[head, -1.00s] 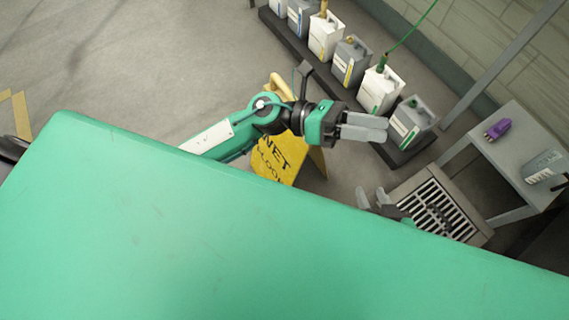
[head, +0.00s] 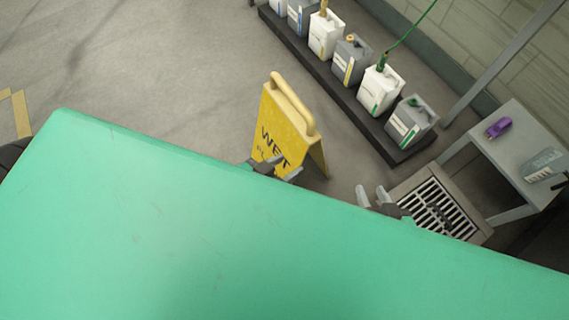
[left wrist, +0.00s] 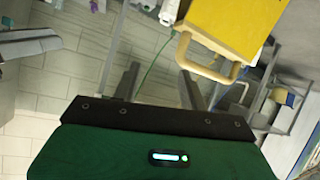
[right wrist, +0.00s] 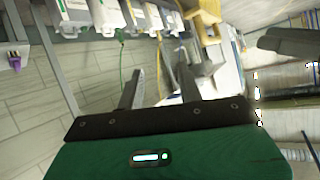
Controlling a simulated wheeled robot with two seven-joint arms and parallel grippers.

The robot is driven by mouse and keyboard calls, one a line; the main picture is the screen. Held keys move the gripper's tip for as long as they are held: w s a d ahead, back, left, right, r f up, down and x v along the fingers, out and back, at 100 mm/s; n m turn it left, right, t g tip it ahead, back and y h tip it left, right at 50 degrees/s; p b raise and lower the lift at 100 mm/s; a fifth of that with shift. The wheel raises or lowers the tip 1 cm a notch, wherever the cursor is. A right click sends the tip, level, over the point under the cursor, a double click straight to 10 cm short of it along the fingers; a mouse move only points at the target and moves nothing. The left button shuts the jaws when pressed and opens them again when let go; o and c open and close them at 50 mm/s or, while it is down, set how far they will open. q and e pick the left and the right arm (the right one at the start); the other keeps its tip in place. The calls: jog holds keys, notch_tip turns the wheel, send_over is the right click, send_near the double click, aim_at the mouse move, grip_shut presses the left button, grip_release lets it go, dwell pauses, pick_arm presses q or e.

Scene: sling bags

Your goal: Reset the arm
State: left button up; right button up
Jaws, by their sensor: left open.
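My left gripper (head: 287,172) shows just past the edge of my green body in the head view, in front of the yellow wet-floor sign. In the left wrist view its two fingers (left wrist: 160,88) are apart with nothing between them. My right gripper (head: 372,194) is further right, near the floor grate, and mostly hidden by my body. In the right wrist view its fingers (right wrist: 160,88) are apart and empty. Most of both arms is hidden in the head view.
The yellow sign (head: 286,125) stands on the floor by my left gripper. Several jugs (head: 381,90) line a dark low rack at the back. A grey table (head: 525,140) with a purple item (head: 498,128) stands right, beside a floor grate (head: 440,208).

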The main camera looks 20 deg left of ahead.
dwell(0.4)
